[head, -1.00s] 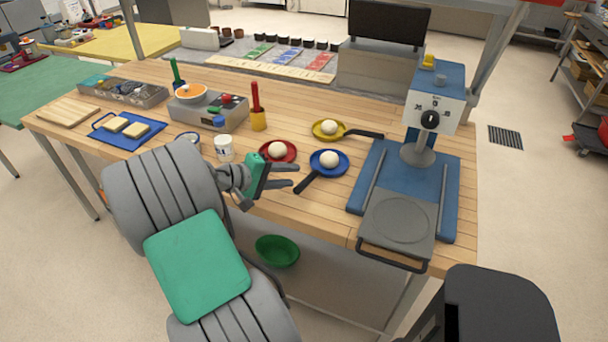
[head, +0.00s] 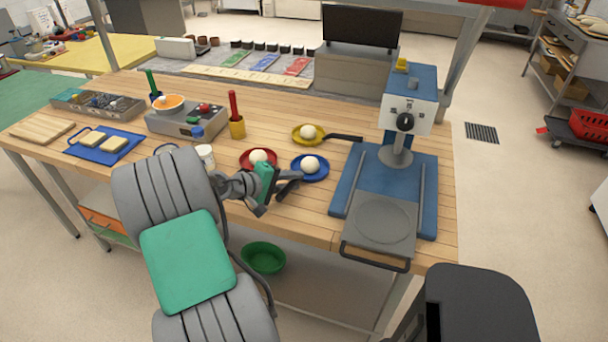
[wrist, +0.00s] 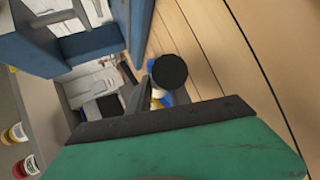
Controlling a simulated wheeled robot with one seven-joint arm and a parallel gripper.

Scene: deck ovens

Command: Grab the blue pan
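The blue pan (head: 310,174) lies on the wooden worktop in the head view with a white ball (head: 310,164) on it. Its dark handle points toward my gripper (head: 290,182) and is mostly hidden behind the fingers in that view. My gripper is just front-left of the pan, its dark fingers spread apart. In the wrist view, the round black handle end (wrist: 170,72) is close ahead of the fingers, with a bit of blue pan behind it. I cannot tell whether the fingers touch the handle.
A red pan (head: 246,163) with a ball is close on the left. A yellow pan (head: 300,140) with a ball is behind. A blue press (head: 428,190) with a grey plate stands on the right.

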